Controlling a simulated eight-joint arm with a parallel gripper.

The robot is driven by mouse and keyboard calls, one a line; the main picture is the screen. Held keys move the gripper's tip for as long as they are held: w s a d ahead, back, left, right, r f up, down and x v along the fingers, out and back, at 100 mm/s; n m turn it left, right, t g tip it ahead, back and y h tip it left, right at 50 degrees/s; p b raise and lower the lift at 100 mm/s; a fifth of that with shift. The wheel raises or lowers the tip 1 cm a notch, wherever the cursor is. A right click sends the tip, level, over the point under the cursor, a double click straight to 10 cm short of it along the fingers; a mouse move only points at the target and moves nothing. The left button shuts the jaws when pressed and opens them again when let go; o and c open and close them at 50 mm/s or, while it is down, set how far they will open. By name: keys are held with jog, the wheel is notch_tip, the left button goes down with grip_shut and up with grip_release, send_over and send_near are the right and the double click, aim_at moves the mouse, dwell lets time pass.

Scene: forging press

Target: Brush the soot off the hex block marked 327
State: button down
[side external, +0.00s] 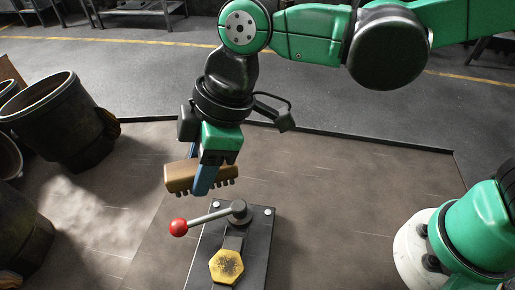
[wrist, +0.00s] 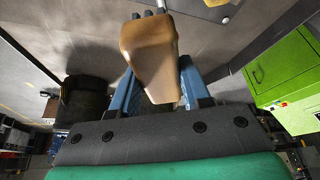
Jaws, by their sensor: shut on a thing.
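A yellow hex block (side external: 227,266) with dark soot specks on its top sits on a dark metal base plate (side external: 257,248) at the bottom of the side view. I cannot read a number on it. My gripper (side external: 202,182) has blue fingers and is shut on a brown brush (side external: 178,176) with dark bristle tufts pointing down. The brush is held in the air, above and to the left of the block, apart from it. In the wrist view the brush (wrist: 148,52) sits between the blue fingers (wrist: 156,88) and hides what lies behind it.
A lever with a red ball knob (side external: 179,227) stands on the plate, between the brush and the block in the picture. Dark bins (side external: 62,122) stand at the left. A green machine (wrist: 283,75) shows at right in the wrist view. The floor right of the plate is clear.

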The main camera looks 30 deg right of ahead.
aim_at(230, 263)
jog(key=s+f+n, duration=0.1)
jog(key=s, duration=0.1)
jog(key=s+a+f+n, duration=0.1)
jog(key=s, duration=0.2)
jog(key=s+a+f+g, duration=0.1)
jog(key=s, duration=0.1)
jog(key=shift+s+a+n, duration=0.1)
jog(key=shift+s+n, duration=0.3)
jog(key=shift+f, duration=2.05)
jog(key=shift+f, duration=0.5)
jog(key=shift+a, duration=0.1)
jog(key=shift+a+r, duration=0.1)
jog(key=shift+a, duration=0.65)
jog(key=shift+d, duration=0.15)
jog(key=shift+s+d, duration=0.1)
jog(key=shift+d, duration=1.6)
